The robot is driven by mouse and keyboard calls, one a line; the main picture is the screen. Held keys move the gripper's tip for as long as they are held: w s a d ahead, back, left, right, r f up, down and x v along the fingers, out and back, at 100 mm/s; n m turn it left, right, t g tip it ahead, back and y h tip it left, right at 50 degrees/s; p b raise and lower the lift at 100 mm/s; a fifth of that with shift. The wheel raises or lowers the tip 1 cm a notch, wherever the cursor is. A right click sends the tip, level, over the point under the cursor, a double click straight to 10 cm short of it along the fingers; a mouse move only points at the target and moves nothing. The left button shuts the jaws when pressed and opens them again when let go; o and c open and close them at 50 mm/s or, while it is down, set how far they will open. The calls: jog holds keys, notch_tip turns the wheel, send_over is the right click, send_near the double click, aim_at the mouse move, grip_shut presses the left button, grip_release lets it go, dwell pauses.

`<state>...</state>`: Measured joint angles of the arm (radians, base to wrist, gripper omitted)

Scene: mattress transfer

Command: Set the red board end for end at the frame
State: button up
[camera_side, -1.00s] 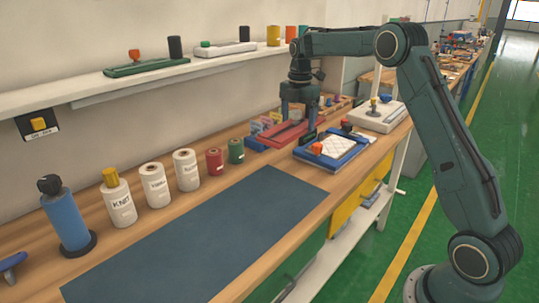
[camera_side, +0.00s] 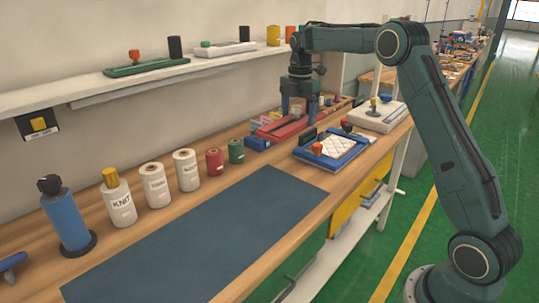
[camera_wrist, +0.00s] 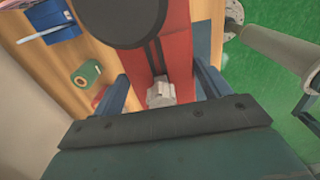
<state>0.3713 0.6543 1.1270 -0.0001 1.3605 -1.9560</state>
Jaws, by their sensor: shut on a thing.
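The red board (camera_side: 275,132) is at the far end of the bench in the side view, behind the blue frame. My gripper (camera_side: 300,112) points down over it and is shut on it. In the wrist view, the red board (camera_wrist: 181,60) runs between the two fingers of my gripper (camera_wrist: 163,85). A small pale piece (camera_wrist: 160,93) shows on the board there. A dark round part hides some of the board. The blue frame (camera_side: 335,156) holds a white quilted pad (camera_side: 336,144) and has an orange knob (camera_side: 317,148). I cannot tell whether the board touches the bench.
A blue bin (camera_side: 257,144) is close left of the board. A red roll (camera_side: 214,162) and green roll (camera_side: 236,151) stand nearby. A white tray (camera_side: 376,118) lies to the right. The dark mat (camera_side: 200,240) in front is clear.

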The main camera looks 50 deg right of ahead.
aim_at(287, 125)
jog(key=m, duration=0.4)
jog(key=shift+a+m, duration=0.3)
jog(key=shift+a, duration=0.05)
jog(key=m, duration=0.4)
jog(key=shift+a+r, duration=0.1)
jog(key=shift+a, duration=0.2)
jog(key=m, duration=0.4)
jog(key=shift+a, duration=0.3)
jog(key=m, duration=0.5)
jog(key=shift+a, duration=0.4)
jog(key=m, duration=0.4)
jog(key=shift+a, duration=0.3)
jog(key=m, duration=0.5)
jog(key=shift+a, duration=0.35)
jog(key=m, duration=0.5)
jog(key=shift+a, duration=0.35)
jog(key=m, duration=0.4)
jog(key=shift+a+r+m, duration=0.1)
jog(key=shift+a+m, duration=0.2)
jog(key=shift+a, duration=0.05)
